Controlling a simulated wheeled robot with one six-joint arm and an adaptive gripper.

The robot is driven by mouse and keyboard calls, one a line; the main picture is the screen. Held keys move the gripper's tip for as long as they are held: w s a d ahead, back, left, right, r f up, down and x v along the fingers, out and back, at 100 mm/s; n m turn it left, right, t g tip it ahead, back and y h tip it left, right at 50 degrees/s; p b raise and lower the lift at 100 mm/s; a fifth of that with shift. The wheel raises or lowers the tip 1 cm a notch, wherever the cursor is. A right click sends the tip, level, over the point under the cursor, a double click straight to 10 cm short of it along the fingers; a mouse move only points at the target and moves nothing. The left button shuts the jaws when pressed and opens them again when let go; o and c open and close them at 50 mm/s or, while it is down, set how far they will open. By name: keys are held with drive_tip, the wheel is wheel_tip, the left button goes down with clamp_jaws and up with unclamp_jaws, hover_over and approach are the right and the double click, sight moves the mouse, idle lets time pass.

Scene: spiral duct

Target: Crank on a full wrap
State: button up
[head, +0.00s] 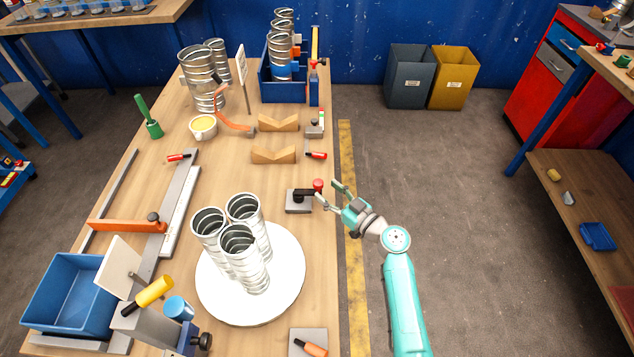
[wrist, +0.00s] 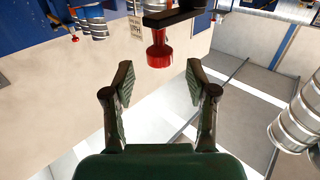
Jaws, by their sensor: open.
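The crank (head: 301,194) is a black arm on a grey block at the table's right edge, with a red knob (head: 318,185) at its outer end. My gripper (head: 332,194) is open and empty just right of the knob, off the table's edge. In the wrist view the red knob (wrist: 159,50) hangs from the black crank arm (wrist: 175,14), just beyond my fingertips (wrist: 159,78) and roughly centred between them, apart from both. A white round turntable (head: 285,300) holds three upright spiral metal ducts (head: 243,250) left of and nearer than the crank.
Wooden V-blocks (head: 274,155) and a red-handled tool (head: 316,155) lie beyond the crank. A blue crate (head: 283,88) with ducts stands at the far end. An orange-handled tool (head: 310,346) lies at the near edge.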

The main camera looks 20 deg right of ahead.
sight(322, 186)
drive_tip(key=shift+x, duration=2.4)
clamp_jaws()
